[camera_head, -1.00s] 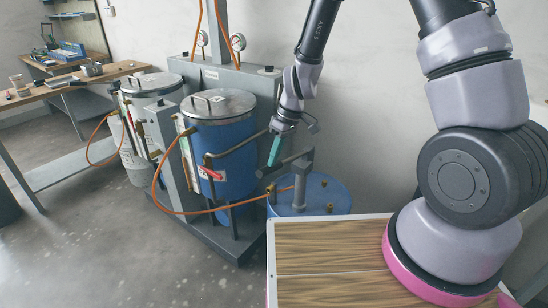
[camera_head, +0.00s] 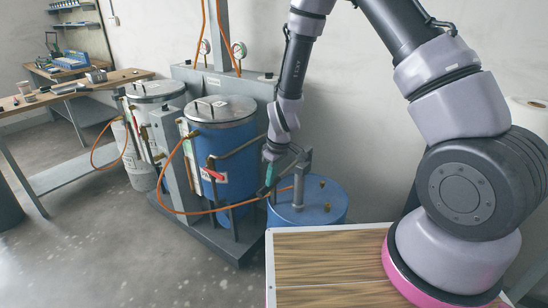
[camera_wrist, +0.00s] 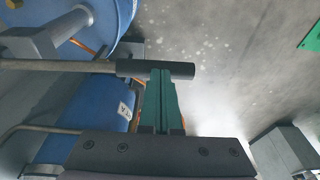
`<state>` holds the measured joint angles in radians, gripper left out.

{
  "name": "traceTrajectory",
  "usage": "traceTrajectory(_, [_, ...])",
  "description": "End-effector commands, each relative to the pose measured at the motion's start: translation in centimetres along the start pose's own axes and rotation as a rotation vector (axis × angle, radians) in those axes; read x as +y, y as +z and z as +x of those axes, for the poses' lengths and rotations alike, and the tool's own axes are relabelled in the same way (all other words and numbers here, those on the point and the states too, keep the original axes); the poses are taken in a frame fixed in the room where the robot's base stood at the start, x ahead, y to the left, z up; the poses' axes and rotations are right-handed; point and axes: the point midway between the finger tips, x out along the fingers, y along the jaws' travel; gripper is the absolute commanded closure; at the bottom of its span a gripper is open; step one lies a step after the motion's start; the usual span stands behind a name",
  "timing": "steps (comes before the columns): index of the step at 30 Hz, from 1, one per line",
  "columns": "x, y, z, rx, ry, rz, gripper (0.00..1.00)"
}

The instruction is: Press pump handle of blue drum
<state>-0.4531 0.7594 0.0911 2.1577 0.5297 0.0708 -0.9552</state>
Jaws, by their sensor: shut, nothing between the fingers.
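The blue drum (camera_head: 322,206) stands behind the wooden tabletop in the head view. Its grey pump post (camera_head: 299,182) rises from the lid. The pump handle (camera_head: 284,181) slopes down to the left from the post and ends in a black grip. In the wrist view the black grip (camera_wrist: 128,68) lies across the fingertips, at the end of a grey bar. My gripper (camera_head: 269,176) is shut and empty, its teal fingers at the grip. In the wrist view the fingertips (camera_wrist: 160,72) overlap the grip and seem to touch it.
A blue tank with a metal lid (camera_head: 222,112) and a white tank (camera_head: 154,90) stand on a grey frame left of the drum. An orange hose (camera_head: 163,175) loops in front. The wooden tabletop (camera_head: 325,262) is bare.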

Motion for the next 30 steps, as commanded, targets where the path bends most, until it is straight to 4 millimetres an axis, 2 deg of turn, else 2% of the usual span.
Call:
traceTrajectory(6, [-0.2,0.5,2.1,-0.003,0.135,-0.032,1.00])
traceTrajectory(15, [-0.1,1.0,4.8,-0.003,0.236,-0.050,1.00])
traceTrajectory(30, [0.4,1.7,7.7,-0.004,0.231,-0.043,1.00])
